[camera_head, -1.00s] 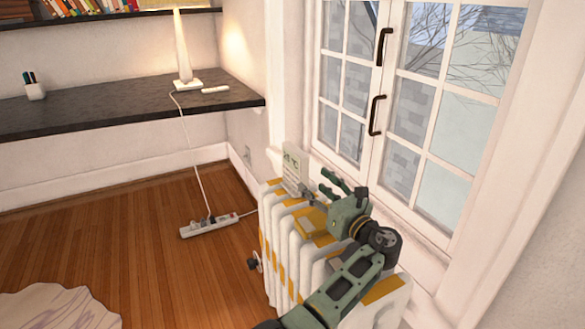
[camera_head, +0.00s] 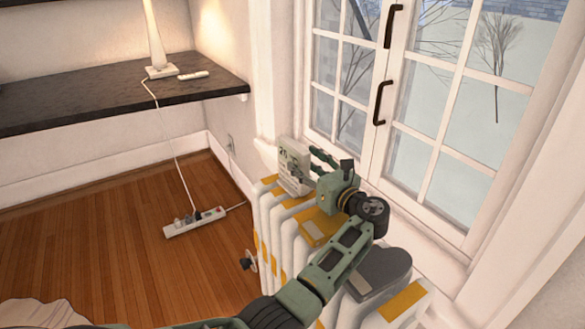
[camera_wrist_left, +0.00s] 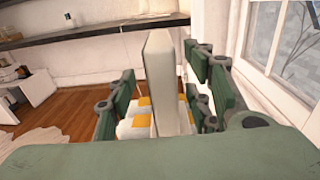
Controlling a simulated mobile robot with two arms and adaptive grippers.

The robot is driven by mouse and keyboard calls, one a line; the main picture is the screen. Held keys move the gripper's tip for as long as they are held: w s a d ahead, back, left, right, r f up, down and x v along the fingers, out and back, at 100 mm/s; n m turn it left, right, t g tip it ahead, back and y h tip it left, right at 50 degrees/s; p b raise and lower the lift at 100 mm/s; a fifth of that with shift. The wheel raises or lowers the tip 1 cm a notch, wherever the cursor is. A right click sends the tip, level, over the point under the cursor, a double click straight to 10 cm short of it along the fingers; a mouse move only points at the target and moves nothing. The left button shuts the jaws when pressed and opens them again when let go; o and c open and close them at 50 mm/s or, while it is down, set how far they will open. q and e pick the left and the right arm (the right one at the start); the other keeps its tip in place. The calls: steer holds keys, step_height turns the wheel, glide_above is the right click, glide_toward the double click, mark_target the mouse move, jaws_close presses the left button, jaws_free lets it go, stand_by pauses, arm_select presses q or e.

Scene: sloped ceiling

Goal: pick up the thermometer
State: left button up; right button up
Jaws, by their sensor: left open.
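The thermometer, as I take it, is a white upright slab (camera_head: 294,166) with a display face, standing at the far end of the radiator top by the window wall. In the left wrist view the slab (camera_wrist_left: 161,85) shows nearly edge-on, between the two sets of fingers. My left gripper (camera_head: 318,165) is open, right beside the slab in the head view, with its fingers reaching toward it. Space shows on both sides of the slab in the wrist view, and I cannot tell whether any finger touches it. My right gripper is out of view.
The white and yellow radiator (camera_head: 290,236) runs below my left arm, with a dark grey object (camera_head: 385,268) lying on it. The window (camera_head: 440,110) is close on the right. A dark shelf (camera_head: 110,95) holds a lamp (camera_head: 157,45). A power strip (camera_head: 195,222) lies on the floor.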

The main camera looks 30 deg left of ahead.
arm_select(q)
steer(key=x, duration=0.4)
steer(key=shift+w+a+r+b, duration=0.15)
steer(key=shift+w+a+b, duration=0.15)
steer(key=shift+b, duration=0.1)
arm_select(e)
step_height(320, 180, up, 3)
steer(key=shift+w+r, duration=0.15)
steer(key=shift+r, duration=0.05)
arm_select(q)
jaws_close()
